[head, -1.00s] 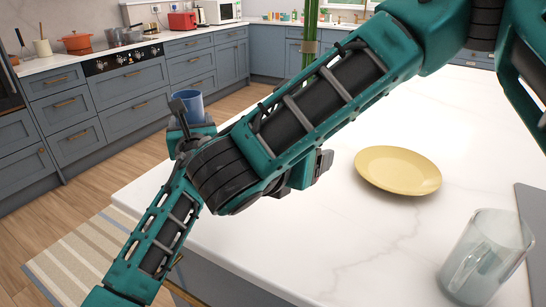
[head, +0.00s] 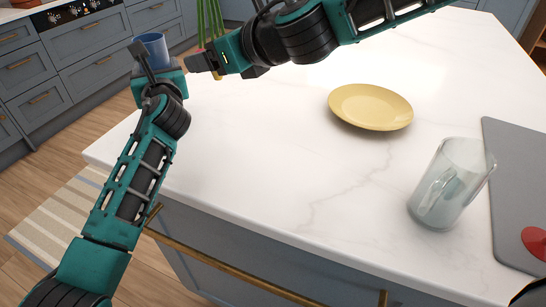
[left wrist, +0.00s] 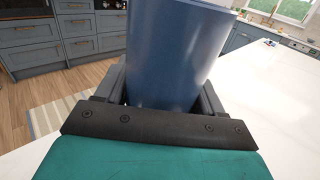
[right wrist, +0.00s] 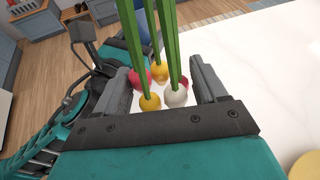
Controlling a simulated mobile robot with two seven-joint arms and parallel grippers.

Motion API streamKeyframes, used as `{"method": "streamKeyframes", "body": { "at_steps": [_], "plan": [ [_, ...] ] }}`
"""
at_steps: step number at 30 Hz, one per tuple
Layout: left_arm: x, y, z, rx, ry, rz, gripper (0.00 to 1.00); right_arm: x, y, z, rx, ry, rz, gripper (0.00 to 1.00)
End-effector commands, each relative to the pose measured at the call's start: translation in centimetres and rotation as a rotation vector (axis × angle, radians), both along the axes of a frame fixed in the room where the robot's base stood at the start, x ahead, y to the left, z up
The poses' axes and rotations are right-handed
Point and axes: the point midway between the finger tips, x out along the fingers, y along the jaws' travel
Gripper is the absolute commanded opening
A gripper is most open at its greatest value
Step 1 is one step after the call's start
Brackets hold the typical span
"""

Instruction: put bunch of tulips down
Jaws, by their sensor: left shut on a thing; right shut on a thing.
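The bunch of tulips shows as upright green stems (head: 212,20) at the top of the head view. In the right wrist view its stems (right wrist: 167,40) run up from red, yellow and white blossoms (right wrist: 176,95), which sit low between the jaws. My right gripper (head: 205,60) is shut on the bunch, blossoms downward, near the counter's far left edge. My left gripper (head: 156,68) is shut on a blue cup (head: 152,48), which fills the left wrist view (left wrist: 165,55). Whether the blossoms touch the counter, I cannot tell.
The white island counter (head: 270,150) has wide free room in its middle. A yellow plate (head: 370,106) lies there, with a glass jug (head: 450,185) to its lower right. A grey board (head: 520,180) with a red thing (head: 536,242) lies at the right edge.

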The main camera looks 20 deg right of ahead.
Motion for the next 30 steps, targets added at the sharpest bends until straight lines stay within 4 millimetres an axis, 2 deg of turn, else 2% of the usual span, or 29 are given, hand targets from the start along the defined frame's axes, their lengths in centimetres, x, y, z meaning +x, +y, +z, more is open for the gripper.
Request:
{"method": "streamKeyframes", "body": {
  "at_steps": [2,6,11,21,30],
  "plan": [
    [0.0,0.0,-0.1,0.001,0.002,0.000,0.27,-0.7,-0.5,0.7,0.001,-0.005,0.090,0.33],
    [0.0,0.0,-0.1,0.001,0.002,0.000,0.27,-2.5,-1.4,0.9,0.005,-0.001,0.258,0.33],
    [0.0,0.0,-0.1,0.000,0.002,0.000,0.27,-3.6,-1.9,0.6,0.003,0.003,0.343,0.33],
    [0.0,0.0,-0.1,0.001,0.002,0.000,0.27,-7.2,-4.7,-1.5,0.010,0.010,0.560,0.33],
    [0.0,0.0,-0.1,0.001,0.002,0.000,0.27,-9.1,-6.6,-3.0,0.003,0.008,0.659,0.33]
  ]
}}
